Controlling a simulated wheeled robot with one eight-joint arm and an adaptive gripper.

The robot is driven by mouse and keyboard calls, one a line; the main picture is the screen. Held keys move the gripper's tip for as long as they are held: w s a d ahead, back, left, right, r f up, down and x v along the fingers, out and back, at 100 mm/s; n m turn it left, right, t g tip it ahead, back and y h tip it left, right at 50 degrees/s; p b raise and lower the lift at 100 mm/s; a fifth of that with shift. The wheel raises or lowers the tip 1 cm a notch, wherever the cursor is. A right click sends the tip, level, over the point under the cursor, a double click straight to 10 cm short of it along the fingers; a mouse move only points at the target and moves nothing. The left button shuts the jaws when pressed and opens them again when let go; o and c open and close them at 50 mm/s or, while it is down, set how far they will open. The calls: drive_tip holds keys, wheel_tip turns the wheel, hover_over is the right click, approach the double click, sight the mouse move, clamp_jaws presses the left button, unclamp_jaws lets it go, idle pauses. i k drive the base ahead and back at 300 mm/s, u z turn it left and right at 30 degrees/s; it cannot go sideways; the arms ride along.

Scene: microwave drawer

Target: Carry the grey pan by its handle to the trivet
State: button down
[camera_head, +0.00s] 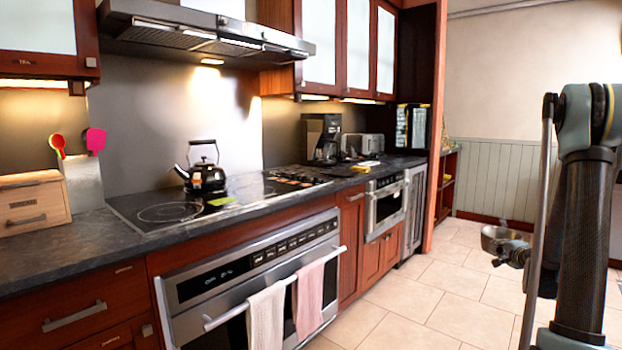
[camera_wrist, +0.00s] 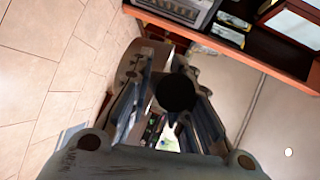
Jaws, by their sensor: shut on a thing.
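The grey pan (camera_head: 497,238) shows at the right of the head view, held up in the air over the tiled floor, well away from the counter. My gripper (camera_head: 516,254) is just below and right of it, partly behind my arm. In the wrist view my gripper (camera_wrist: 172,112) is shut on the pan's handle, whose dark round end (camera_wrist: 176,93) faces the camera between the fingers. No trivet can be told for sure; a small flat green piece (camera_head: 221,201) lies on the cooktop.
A black kettle (camera_head: 205,175) stands on the cooktop (camera_head: 150,213). A coffee maker (camera_head: 322,138) and toaster (camera_head: 366,145) stand at the back of the counter. Towels (camera_head: 267,318) hang from the oven handle (camera_head: 225,318). The tiled floor (camera_head: 425,290) before the counter is clear.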

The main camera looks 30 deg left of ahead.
sight(344, 175)
drive_tip(key=u, duration=0.3)
drive_tip(key=i, duration=1)
drive_tip(key=z, duration=0.05)
